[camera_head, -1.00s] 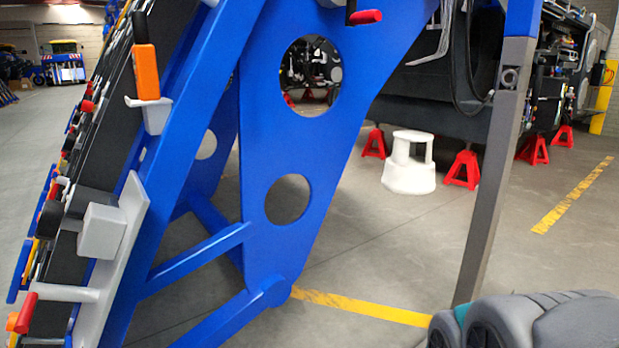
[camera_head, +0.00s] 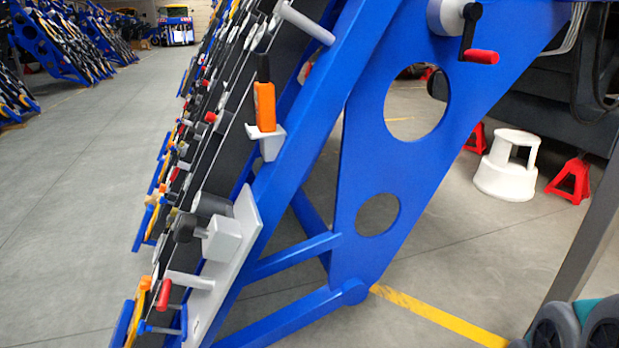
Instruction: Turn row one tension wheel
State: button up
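I cannot tell for sure which part is the row one tension wheel. A grey round hub with a black crank and red handle (camera_head: 480,56) sits at the top of the blue side plate (camera_head: 365,150). Another red-handled crank (camera_head: 163,295) is low on the slanted row assembly at the left, below a grey block (camera_head: 222,238) on a light grey plate. A dark round knob (camera_head: 186,228) sticks out beside that block. My gripper is not in view. Grey and teal rounded parts, possibly my own arm, show at the lower right corner.
An orange-handled tool (camera_head: 264,106) stands in a white holder on the blue frame. A white step stool (camera_head: 507,165) and red jack stands (camera_head: 570,181) are at the right. The grey floor (camera_head: 75,190) at the left is open. More blue machines (camera_head: 60,45) stand far left.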

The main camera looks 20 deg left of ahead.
aim_at(186, 227)
jog(key=j+u, duration=0.1)
jog(key=u, duration=0.3)
jog(key=j+u, duration=0.1)
jog(key=u, duration=0.35)
jog(key=i+u, duration=0.1)
jog(key=u, duration=0.3)
jog(key=j+u, duration=0.1)
jog(key=u, duration=0.35)
jog(key=i+j+z, duration=0.15)
jog(key=j+z, duration=0.25)
jog(key=i+j+z, duration=0.15)
jog(key=j+z, duration=0.2)
jog(key=i+j+z, duration=0.1)
jog(key=j+z, duration=0.65)
